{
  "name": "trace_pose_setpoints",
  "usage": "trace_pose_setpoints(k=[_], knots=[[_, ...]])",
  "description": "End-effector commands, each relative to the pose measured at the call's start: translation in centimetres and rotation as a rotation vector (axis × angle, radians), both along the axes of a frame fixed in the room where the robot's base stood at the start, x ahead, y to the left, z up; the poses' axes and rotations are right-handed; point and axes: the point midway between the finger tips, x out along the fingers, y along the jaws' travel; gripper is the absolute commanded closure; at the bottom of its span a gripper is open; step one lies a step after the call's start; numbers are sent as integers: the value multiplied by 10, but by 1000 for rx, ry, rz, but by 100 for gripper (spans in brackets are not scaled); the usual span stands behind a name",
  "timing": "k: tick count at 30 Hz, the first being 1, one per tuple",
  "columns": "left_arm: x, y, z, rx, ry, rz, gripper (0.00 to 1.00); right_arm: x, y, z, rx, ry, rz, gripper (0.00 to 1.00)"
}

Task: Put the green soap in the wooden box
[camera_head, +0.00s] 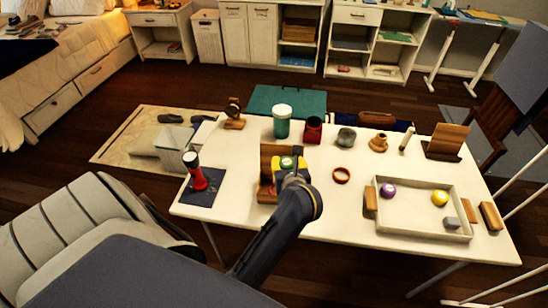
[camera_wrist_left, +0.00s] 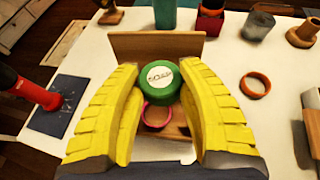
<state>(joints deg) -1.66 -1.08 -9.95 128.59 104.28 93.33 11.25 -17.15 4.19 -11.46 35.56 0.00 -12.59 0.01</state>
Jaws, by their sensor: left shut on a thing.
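The green soap (camera_wrist_left: 160,88) is a round green piece with a pale printed label on top. My left gripper (camera_wrist_left: 159,76) has yellow ribbed fingers and is shut on it, one finger on each side. In the head view the soap (camera_head: 286,162) shows small between the fingers, at the middle of the table. A brown wooden piece with an upright back panel (camera_wrist_left: 150,46) stands behind the soap, and its base shows below; I cannot tell whether this is the wooden box. A pink ring (camera_wrist_left: 155,124) shows beneath the soap. My right gripper is out of view.
The white table (camera_head: 330,215) holds a red-and-black item (camera_head: 194,172) on a dark mat at left, a teal cup (camera_head: 282,121) behind, and a red-brown ring (camera_head: 341,175).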

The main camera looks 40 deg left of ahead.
Motion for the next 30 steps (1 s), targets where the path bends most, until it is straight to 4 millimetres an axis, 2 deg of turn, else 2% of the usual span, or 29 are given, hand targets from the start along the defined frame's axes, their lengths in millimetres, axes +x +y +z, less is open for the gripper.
trace_pose_setpoints(k=[3, 11, 19, 30], knots=[[-1, 0, -17, 3, 5, -2, 90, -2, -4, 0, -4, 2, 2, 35], [-1, 0, -36, 0, 3, 0, 90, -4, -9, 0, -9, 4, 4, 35], [-1, 0, -66, 1, 4, -2, 90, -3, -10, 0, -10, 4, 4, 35], [-1, 0, -71, 0, 1, 0, 90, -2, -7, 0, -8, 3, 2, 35]])
